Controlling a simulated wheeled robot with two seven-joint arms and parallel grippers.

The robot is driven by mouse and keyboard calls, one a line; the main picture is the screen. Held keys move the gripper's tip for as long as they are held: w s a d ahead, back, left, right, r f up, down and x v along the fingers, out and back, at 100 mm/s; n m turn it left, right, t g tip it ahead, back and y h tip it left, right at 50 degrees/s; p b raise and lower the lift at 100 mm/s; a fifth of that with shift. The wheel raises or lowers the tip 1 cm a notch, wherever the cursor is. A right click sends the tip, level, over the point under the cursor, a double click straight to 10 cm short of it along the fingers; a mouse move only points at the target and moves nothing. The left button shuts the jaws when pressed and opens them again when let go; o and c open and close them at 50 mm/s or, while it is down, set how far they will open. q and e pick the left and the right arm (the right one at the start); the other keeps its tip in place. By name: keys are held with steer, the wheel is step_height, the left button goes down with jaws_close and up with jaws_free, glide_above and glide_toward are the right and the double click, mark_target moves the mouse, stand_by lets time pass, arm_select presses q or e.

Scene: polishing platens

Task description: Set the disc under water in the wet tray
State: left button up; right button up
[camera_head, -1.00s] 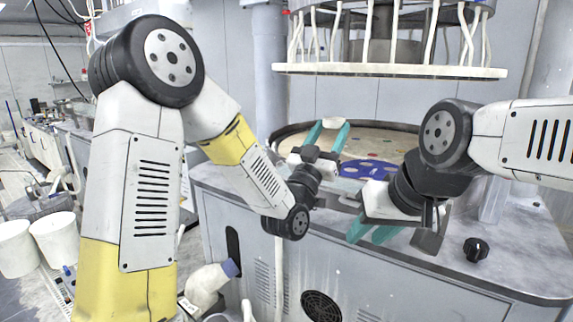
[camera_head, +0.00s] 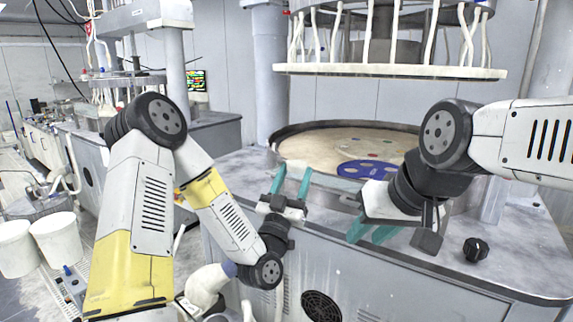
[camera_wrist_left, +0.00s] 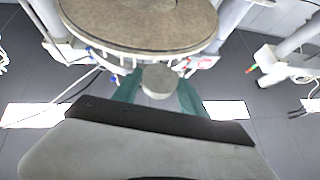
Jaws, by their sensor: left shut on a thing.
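My left gripper (camera_head: 293,172) is above the front edge of the machine top, its teal fingers pointing up and away. In the left wrist view, a small round grey disc (camera_wrist_left: 159,80) sits between the two teal fingertips, and the gripper is shut on it.
A large round platen (camera_head: 310,148) with a raised rim and a blue perforated carrier (camera_head: 365,169) lies behind the grippers. A carousel with white hoses (camera_head: 390,70) hangs above it. A black knob (camera_head: 476,249) stands at the right. White buckets (camera_head: 57,238) stand at the left.

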arm_select(q)
steer(key=a+f+n+t+y, duration=0.1)
steer(key=a+f+y, duration=0.3)
steer(key=a+f, duration=0.4)
steer(key=a+f+n+y, duration=0.3)
steer(key=a+f, duration=0.6)
steer(key=f, duration=0.6)
steer(key=shift+a+n+t+y, duration=0.3)
steer(key=shift+t+y, duration=0.1)
steer(key=shift+y, duration=0.7)
steer(key=shift+s+r, duration=0.1)
steer(key=shift+r, duration=0.15)
